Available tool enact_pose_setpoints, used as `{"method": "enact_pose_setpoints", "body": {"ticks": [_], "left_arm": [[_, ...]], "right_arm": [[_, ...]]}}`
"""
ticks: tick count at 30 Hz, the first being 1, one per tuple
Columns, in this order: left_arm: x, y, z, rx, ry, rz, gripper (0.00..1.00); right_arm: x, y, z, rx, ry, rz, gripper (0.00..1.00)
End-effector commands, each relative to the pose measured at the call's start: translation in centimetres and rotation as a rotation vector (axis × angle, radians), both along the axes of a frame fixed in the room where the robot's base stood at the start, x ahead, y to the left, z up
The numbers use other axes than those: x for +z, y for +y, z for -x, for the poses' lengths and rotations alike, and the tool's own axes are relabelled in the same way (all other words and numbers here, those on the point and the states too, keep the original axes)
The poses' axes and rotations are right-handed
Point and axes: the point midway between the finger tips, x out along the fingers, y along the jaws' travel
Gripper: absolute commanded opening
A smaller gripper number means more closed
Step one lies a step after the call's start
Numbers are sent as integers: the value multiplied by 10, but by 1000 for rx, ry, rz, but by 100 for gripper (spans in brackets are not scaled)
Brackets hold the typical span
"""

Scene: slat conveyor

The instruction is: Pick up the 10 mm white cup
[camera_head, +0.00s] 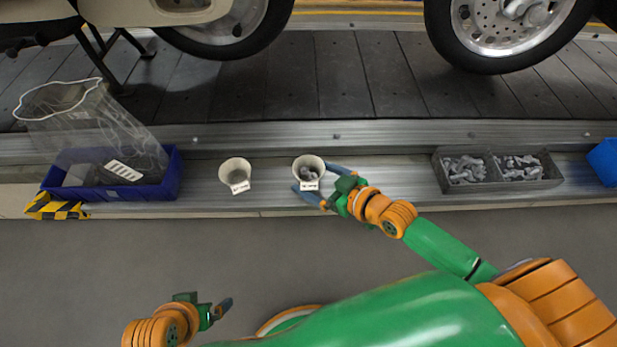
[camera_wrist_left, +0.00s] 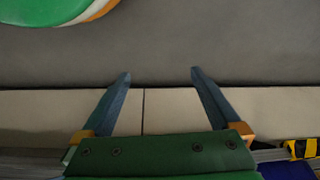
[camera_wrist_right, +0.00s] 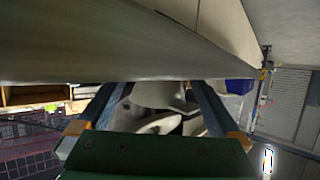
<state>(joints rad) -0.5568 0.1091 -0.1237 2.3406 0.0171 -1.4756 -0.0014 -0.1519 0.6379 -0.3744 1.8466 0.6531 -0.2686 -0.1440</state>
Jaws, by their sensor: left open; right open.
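Two white cups with small labels stand on the metal ledge; the label print is too small to read, so I cannot tell which is the 10 mm one. The right-hand white cup (camera_head: 309,164) holds grey metal parts. My right gripper (camera_head: 311,180) is open at this cup, one finger on its far right side and one in front. In the right wrist view a white cup (camera_wrist_right: 160,94) shows between the open fingers. The left-hand white cup (camera_head: 235,170) stands apart from both grippers. My left gripper (camera_head: 222,307) is open and empty over the floor.
A blue bin (camera_head: 173,178) with a clear bag (camera_head: 85,115) stands at the left of the ledge. A grey divided tray (camera_head: 497,185) of metal parts is at the right, with another blue bin (camera_head: 604,160) beyond. Motorcycle wheels (camera_head: 515,25) stand on the slats behind.

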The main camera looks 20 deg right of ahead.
Motion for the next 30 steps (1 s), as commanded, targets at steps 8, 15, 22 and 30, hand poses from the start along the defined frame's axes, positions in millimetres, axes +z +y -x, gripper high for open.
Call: {"method": "enact_pose_setpoints", "body": {"ticks": [8, 15, 22, 30], "left_arm": [[21, -2, -5, -5, -61, 10, 97], [20, -2, -5, -5, -61, 10, 97], [20, -2, -5, -4, -61, 10, 97], [17, -1, -5, -3, -50, 8, 97]], "right_arm": [[-9, 10, -17, 1, 0, 0, 100], [-8, 10, -17, 1, 0, 0, 65], [-8, 10, -17, 0, 0, 0, 18], [-2, 10, -17, 1, -1, -1, 18]]}}
